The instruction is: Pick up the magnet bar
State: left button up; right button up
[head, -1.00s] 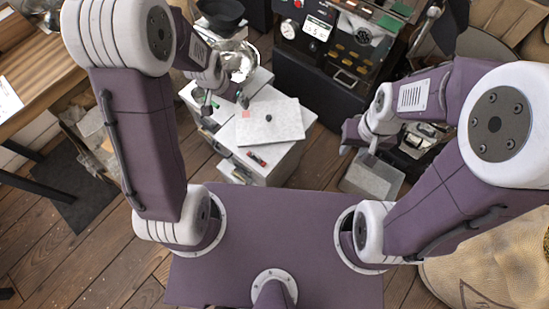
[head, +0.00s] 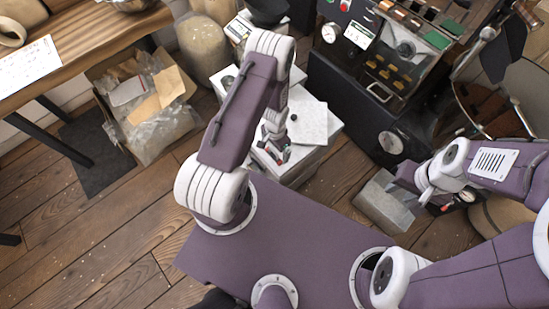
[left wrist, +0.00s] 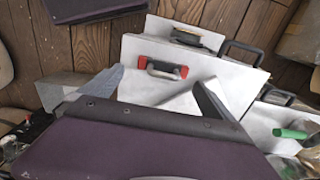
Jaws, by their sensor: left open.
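The magnet bar (left wrist: 163,70), a dark bar with red ends and a pale looped handle, lies on a white surface (left wrist: 210,75) in the left wrist view. There my left gripper (left wrist: 155,92) is open, its two grey fingers apart and pointing towards the bar, with nothing between them. In the head view my left gripper (head: 272,152) is over the front part of the white cabinet (head: 296,170) and largely hides the bar. My right gripper (head: 418,192) is off to the right above a grey box; its fingers are too small to read.
A pale plate (head: 312,124) lies on the cabinet top behind my left gripper. A black roaster machine (head: 355,100) stands behind to the right. The grey box (head: 383,203) is on the floor. A green-handled tool (left wrist: 290,133) is at the right in the left wrist view.

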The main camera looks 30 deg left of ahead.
aim_at(274, 151)
pick_arm(q)
jog(key=shift+f, duration=0.1)
jog(key=f+b, duration=0.5)
jog(key=shift+a+f, duration=0.2)
jog(key=shift+a, duration=0.15)
jog(key=shift+r, duration=0.25)
jog(key=c, duration=1.4)
